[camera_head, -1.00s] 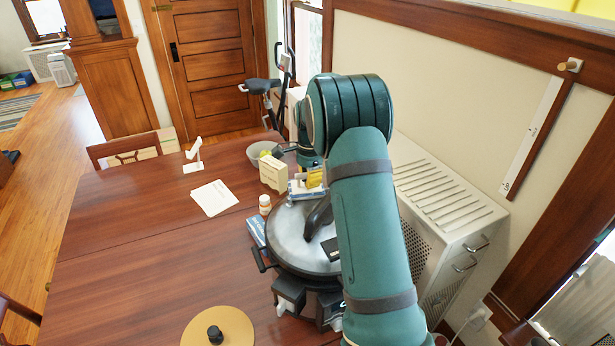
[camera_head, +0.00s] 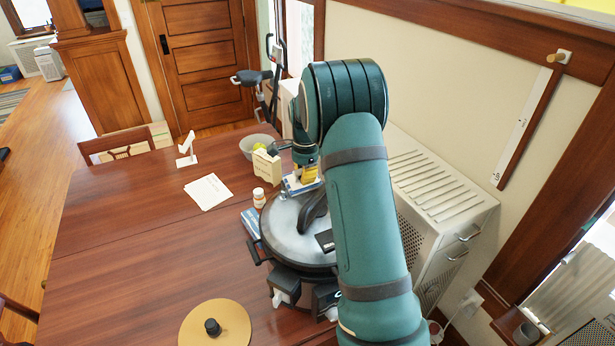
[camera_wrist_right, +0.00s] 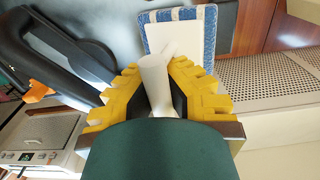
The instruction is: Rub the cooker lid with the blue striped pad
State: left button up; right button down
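The cooker lid (camera_head: 284,234) is a round grey metal disc with a black handle (camera_head: 312,210), on the cooker at the table's right side. The blue striped pad (camera_head: 297,187) is at the lid's far edge; I cannot tell whether it touches the lid. In the right wrist view the pad (camera_wrist_right: 222,40) shows a white face with blue striped borders and a white stem (camera_wrist_right: 156,80). My right gripper (camera_head: 308,173) has its yellow fingers on either side of this stem, shut on it. They also show in the wrist view (camera_wrist_right: 157,92). My left gripper is out of view.
A small cream box (camera_head: 266,167), a bowl (camera_head: 257,146) and a pill bottle (camera_head: 259,197) stand near the lid's far left. Papers (camera_head: 208,192) and a gold disc (camera_head: 215,325) lie on the table. A white perforated cabinet (camera_head: 440,200) is at right.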

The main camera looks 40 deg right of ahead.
jog(key=shift+w+d+f+p, duration=0.1)
jog(key=shift+w+d+p, duration=0.2)
jog(key=shift+w, duration=0.45)
jog(key=shift+w+d+p, duration=0.2)
jog(key=shift+w+p, duration=0.15)
jog(key=shift+w, duration=0.4)
jog(key=shift+w+d+f+p, duration=0.1)
jog(key=shift+w+d+p, duration=0.2)
jog(key=shift+w, duration=0.45)
jog(key=shift+r, duration=0.15)
jog(key=shift+r+p, duration=0.3)
jog(key=shift+r, duration=1.2)
jog(key=shift+a+r, duration=0.1)
jog(key=shift+r, duration=1.3)
notch_tip(320, 180, up, 3)
jog(key=shift+r, duration=0.1)
jog(key=shift+f, duration=0.2)
